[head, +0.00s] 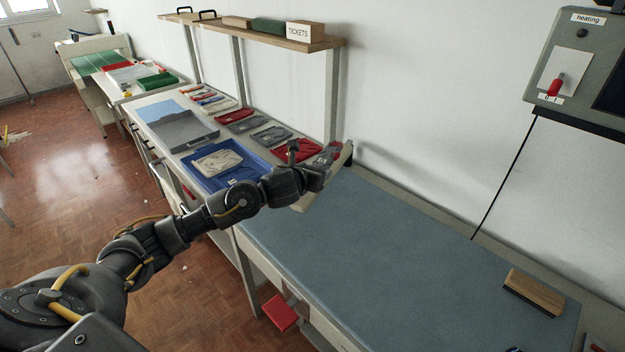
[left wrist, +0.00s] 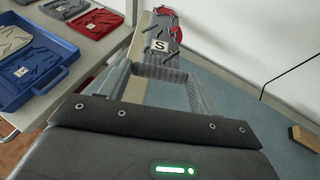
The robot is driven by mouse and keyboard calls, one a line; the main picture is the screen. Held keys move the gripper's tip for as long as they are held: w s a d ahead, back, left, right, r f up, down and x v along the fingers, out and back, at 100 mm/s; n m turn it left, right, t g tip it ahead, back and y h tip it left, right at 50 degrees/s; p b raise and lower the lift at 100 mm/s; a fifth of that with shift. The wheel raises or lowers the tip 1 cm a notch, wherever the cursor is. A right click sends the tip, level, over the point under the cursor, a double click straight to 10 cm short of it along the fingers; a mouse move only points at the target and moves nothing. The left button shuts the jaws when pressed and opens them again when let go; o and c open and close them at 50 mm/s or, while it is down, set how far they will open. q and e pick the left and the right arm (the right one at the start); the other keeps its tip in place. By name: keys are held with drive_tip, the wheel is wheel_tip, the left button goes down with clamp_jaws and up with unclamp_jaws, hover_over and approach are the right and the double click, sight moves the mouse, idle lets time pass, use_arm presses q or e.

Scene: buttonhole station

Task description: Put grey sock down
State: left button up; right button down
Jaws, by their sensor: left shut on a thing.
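My left gripper (head: 322,166) is shut on the grey sock (head: 329,153), over the left end of the blue-grey table top. In the left wrist view the grey sock (left wrist: 158,46) has red parts and a white tag with an S, and stands out beyond the fingers (left wrist: 168,72). Whether it touches anything below cannot be told. My right gripper is not in view.
A blue tray (head: 203,182) with a pale folded piece (head: 217,160) stands to the left. Red and grey folded pieces lie behind it. A wooden block (head: 533,292) lies at the right. The blue-grey table top (head: 390,245) is mostly clear.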

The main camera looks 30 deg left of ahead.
use_arm(q)
drive_tip(key=shift+w+a+f+p, duration=0.25)
drive_tip(key=shift+w+a, duration=0.15)
drive_tip(key=shift+w, duration=0.15)
drive_tip(key=shift+w+a+f+p, duration=0.15)
drive_tip(key=shift+w+a+p, duration=0.1)
drive_tip(key=shift+w+a, duration=0.25)
drive_tip(key=w+f, duration=0.1)
drive_tip(key=f, duration=0.1)
drive_tip(key=w+a+f+p, duration=0.1)
drive_tip(key=f, duration=0.1)
drive_tip(key=w+a+f, duration=0.1)
drive_tip(key=w, duration=0.1)
drive_tip(key=shift+f, duration=0.4)
wheel_tip(320, 180, down, 3)
drive_tip(key=p, duration=0.2)
drive_tip(key=shift+a+r+p, duration=0.1)
drive_tip(key=shift+r+p, duration=0.05)
drive_tip(key=shift+p, duration=0.2)
drive_tip(key=shift+f, duration=0.35)
drive_tip(key=shift+f, duration=0.2)
drive_tip(key=o, duration=0.9)
drive_tip(key=shift+r, duration=0.1)
drive_tip(key=shift+o, duration=0.2)
